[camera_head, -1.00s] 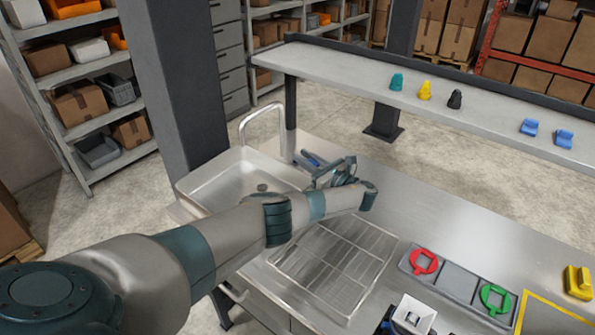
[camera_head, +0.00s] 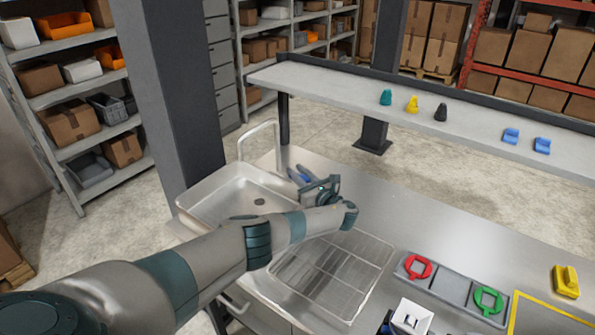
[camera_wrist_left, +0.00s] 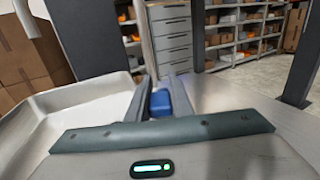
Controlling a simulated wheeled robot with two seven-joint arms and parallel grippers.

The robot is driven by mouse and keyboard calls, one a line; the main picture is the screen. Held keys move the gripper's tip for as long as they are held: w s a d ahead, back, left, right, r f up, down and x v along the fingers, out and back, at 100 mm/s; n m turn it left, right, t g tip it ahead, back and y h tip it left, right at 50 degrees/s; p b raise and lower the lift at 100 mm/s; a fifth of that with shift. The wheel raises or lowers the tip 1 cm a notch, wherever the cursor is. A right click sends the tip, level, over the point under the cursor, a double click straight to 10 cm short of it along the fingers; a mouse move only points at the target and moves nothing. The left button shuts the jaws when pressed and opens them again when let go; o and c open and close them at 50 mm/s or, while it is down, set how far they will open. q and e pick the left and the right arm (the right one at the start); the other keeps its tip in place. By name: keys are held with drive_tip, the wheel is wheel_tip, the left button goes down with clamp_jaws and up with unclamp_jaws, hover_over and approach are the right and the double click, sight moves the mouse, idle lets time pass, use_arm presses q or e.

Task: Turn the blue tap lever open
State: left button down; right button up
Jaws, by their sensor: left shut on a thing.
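The blue tap lever (camera_wrist_left: 160,103) shows between my left gripper's two fingers in the left wrist view. In the head view, my left gripper (camera_head: 299,176) is shut on it at the right rim of the steel sink (camera_head: 190,199). The gripper body and wrist partly hide the lever, so its exact angle cannot be told. The arched metal tap spout (camera_head: 262,127) stands at the back of the sink. My right gripper cannot be made out.
A ribbed drain area (camera_head: 325,275) lies below my left forearm. A raised shelf (camera_head: 330,85) runs behind the counter.

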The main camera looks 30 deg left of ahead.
use_arm(q)
drive_tip(key=c, duration=1.6)
unclamp_jaws()
drive_tip(key=shift+o, duration=0.2)
drive_tip(key=shift+d, duration=0.1)
drive_tip(key=shift+s+d, duration=0.35)
drive_tip(key=shift+d, duration=0.3)
drive_tip(key=b+v, duration=0.3)
drive_tip(key=v, duration=1.1)
drive_tip(key=shift+s+d+f, duration=0.1)
drive_tip(key=shift+d, duration=0.15)
drive_tip(key=shift+s+d, duration=0.35)
drive_tip(key=shift+d, duration=0.2)
